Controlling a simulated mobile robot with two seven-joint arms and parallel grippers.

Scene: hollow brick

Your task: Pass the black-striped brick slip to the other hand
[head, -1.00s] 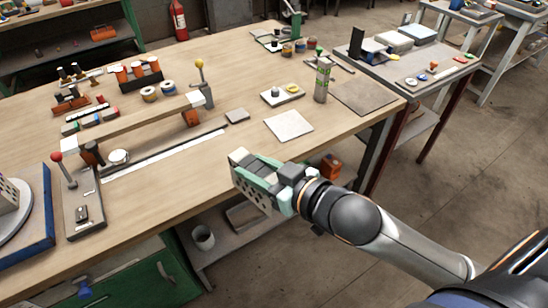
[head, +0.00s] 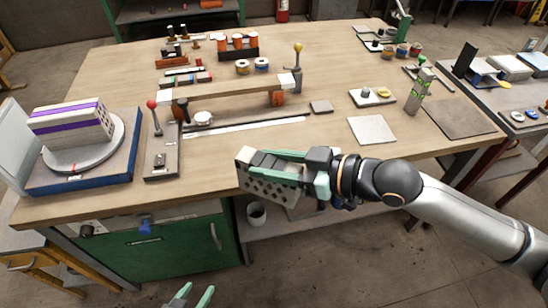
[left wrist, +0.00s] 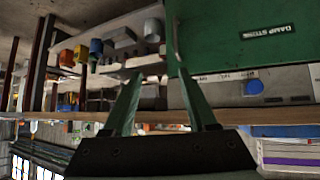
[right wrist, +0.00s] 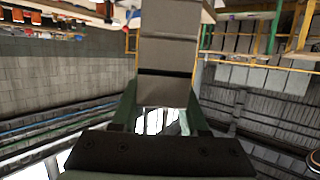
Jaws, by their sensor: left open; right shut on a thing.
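The brick slip (head: 268,187) is a pale grey piece with a row of dark holes. In the right wrist view the slip (right wrist: 168,45) is a long grey slab crossed by thin dark lines. My right gripper (head: 280,168) is shut on it and holds it in the air by the bench's front edge. My left gripper (head: 197,291) is at the bottom of the head view, low in front of the green cabinet, apart from the slip. It is open and empty; its two spread fingers also show in the left wrist view (left wrist: 157,76).
A purple-striped brick (head: 75,122) rests on a round turntable (head: 105,155) over a blue-edged board at the left. A red-knobbed lever (head: 153,115) and a long wooden beam (head: 230,89) stand on the bench. The bench's front strip is clear.

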